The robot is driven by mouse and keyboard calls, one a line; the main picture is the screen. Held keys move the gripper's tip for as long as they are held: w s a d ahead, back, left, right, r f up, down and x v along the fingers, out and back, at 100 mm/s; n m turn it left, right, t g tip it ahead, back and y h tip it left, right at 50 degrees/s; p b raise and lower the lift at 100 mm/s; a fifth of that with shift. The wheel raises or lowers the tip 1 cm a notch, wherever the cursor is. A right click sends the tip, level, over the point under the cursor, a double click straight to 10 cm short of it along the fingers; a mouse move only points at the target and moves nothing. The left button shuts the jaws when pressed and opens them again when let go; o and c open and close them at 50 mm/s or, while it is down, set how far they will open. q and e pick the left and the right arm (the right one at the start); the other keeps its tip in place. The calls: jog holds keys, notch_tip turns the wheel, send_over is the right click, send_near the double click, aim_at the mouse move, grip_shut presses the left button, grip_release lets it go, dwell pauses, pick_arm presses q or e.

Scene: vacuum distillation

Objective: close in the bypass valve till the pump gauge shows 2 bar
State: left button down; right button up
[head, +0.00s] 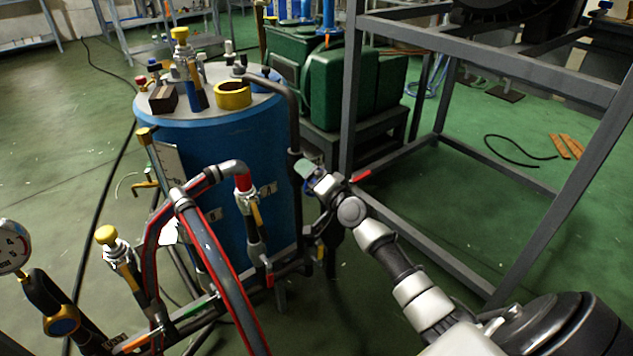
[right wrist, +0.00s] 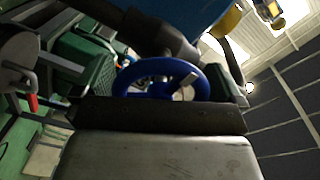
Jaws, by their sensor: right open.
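A blue handwheel (right wrist: 160,82), which looks like the bypass valve's, sits right in front of my right gripper in the right wrist view. In the head view my right gripper (head: 316,180) is at the dark vertical pipe (head: 296,130) beside the blue tank, and it mostly hides the wheel. The gripper is open around or close to the wheel; I cannot tell if the fingers touch it. A round white gauge (head: 12,246) is cut off at the left edge; its needle cannot be read surely. My left gripper is out of view.
The blue tank (head: 225,150) stands left of my right arm. Hoses and pipes with yellow-topped valves (head: 106,236) crowd the front left. A grey metal frame (head: 480,60) stands to the right, with green machinery (head: 330,85) behind. Green floor is open at far left.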

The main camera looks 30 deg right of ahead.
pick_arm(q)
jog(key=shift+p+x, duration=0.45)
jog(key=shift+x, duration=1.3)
pick_arm(e)
jog(key=s, duration=1)
jog(key=shift+s+d, duration=0.35)
jog(key=shift+d, duration=0.05)
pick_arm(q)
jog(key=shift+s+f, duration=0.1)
